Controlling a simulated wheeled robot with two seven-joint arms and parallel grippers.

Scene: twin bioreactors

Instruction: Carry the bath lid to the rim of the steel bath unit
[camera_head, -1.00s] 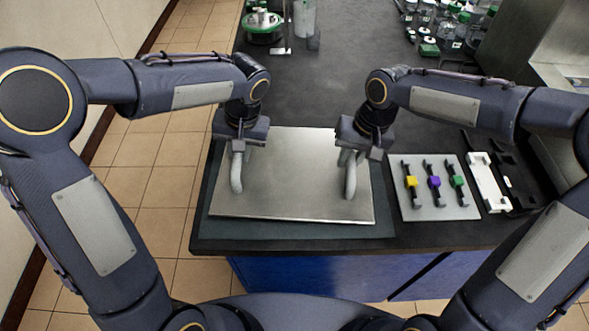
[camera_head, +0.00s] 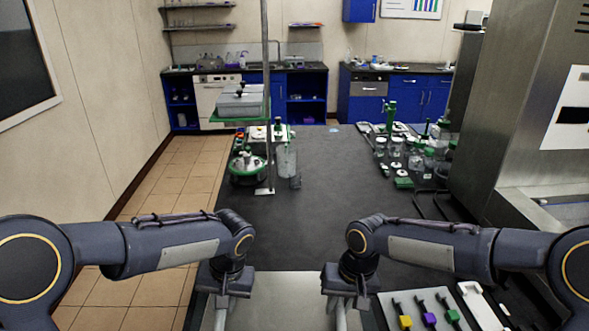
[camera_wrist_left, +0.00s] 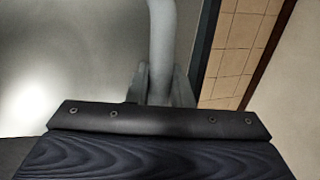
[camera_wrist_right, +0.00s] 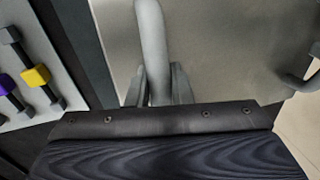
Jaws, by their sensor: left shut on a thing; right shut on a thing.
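The bath lid (camera_head: 281,302) is a flat grey steel plate with two bent handles, at the bottom middle of the head view, its near part cut off. My left gripper (camera_head: 224,298) is shut on its left handle, which shows in the left wrist view (camera_wrist_left: 161,45). My right gripper (camera_head: 345,296) is shut on its right handle, which shows in the right wrist view (camera_wrist_right: 153,40). I cannot tell whether the lid touches the bench. A steel unit (camera_head: 530,120) with a recessed basin (camera_head: 572,208) stands at the right; it looks like the bath unit.
Several clamps with coloured blocks lie on a light plate (camera_head: 455,319) right of the lid. Glassware (camera_head: 395,148) crowds the bench's back right. A stand pole (camera_head: 266,90) and a green-based vessel (camera_head: 247,165) are at the back left. The middle of the black bench (camera_head: 310,225) is clear.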

